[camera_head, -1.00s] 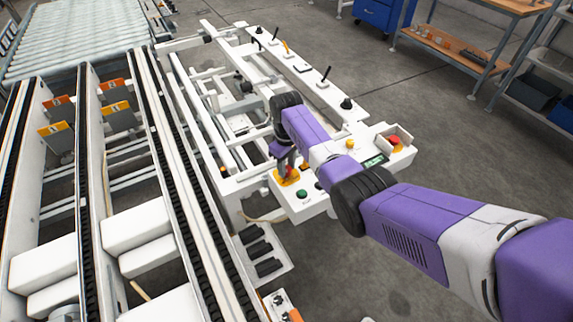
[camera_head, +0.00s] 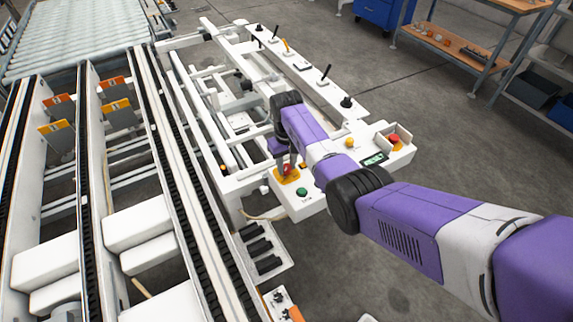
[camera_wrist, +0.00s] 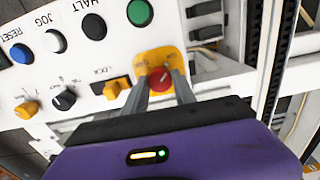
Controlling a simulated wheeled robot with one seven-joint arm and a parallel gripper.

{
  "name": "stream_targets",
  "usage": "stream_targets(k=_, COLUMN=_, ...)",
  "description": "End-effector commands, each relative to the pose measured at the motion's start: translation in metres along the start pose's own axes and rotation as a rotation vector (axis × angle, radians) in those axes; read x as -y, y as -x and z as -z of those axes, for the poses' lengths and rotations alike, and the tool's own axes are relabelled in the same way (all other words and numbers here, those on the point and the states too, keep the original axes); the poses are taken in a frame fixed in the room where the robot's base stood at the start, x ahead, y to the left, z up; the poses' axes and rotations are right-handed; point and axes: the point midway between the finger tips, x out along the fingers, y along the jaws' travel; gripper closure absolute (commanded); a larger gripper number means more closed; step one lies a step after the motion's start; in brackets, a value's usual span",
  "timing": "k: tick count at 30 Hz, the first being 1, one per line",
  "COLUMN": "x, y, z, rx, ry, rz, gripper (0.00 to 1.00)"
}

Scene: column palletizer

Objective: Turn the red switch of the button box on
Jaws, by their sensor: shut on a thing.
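The button box (camera_head: 312,207) is a white panel at the middle of the head view, and it fills much of the wrist view (camera_wrist: 75,80). The red switch (camera_wrist: 159,79) is a round red knob on a yellow plate (camera_wrist: 172,58) with lettering. My gripper (camera_wrist: 160,84) is shut on the red switch, with one grey finger on each side of it. In the head view my gripper (camera_head: 288,168) points down onto the yellow plate, and my arm hides part of the box. The switch's exact angle is hard to read.
Near the switch are a green button (camera_wrist: 140,12), a black button (camera_wrist: 94,27), a white button (camera_wrist: 54,41), a blue button (camera_wrist: 20,53), a yellow lock switch (camera_wrist: 112,90) and a black knob (camera_wrist: 64,99). Conveyor rails (camera_head: 185,170) run along the left. Open floor (camera_head: 440,130) lies right.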

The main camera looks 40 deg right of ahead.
Motion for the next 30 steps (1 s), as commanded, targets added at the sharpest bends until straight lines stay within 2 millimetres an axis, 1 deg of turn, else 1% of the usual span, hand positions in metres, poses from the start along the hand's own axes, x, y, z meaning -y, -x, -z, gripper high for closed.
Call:
stream_targets(k=3, x=0.0, y=0.001, z=0.001, rx=-0.002, ry=-0.001, rz=0.0, gripper=1.0)
stream_targets(k=4, x=0.0, y=0.001, z=0.001, rx=-0.002, ry=-0.001, rz=0.0, gripper=0.66)
stream_targets(k=7, x=0.0, y=0.001, z=0.001, rx=-0.002, ry=-0.001, rz=0.0, gripper=0.47)
stream_targets(k=16, x=0.0, y=0.001, z=0.0, rx=-0.001, ry=0.0, rz=0.0, gripper=0.46)
stream_targets(k=19, x=0.0, y=0.006, z=0.001, rx=-0.002, ry=0.001, rz=0.0, gripper=0.46)
stream_targets(k=23, x=0.0, y=0.023, z=0.001, rx=-0.004, ry=0.0, rz=0.0, gripper=0.46)
stream_targets(k=30, x=0.0, y=0.061, z=0.001, rx=-0.004, ry=0.0, rz=-0.001, gripper=0.46)
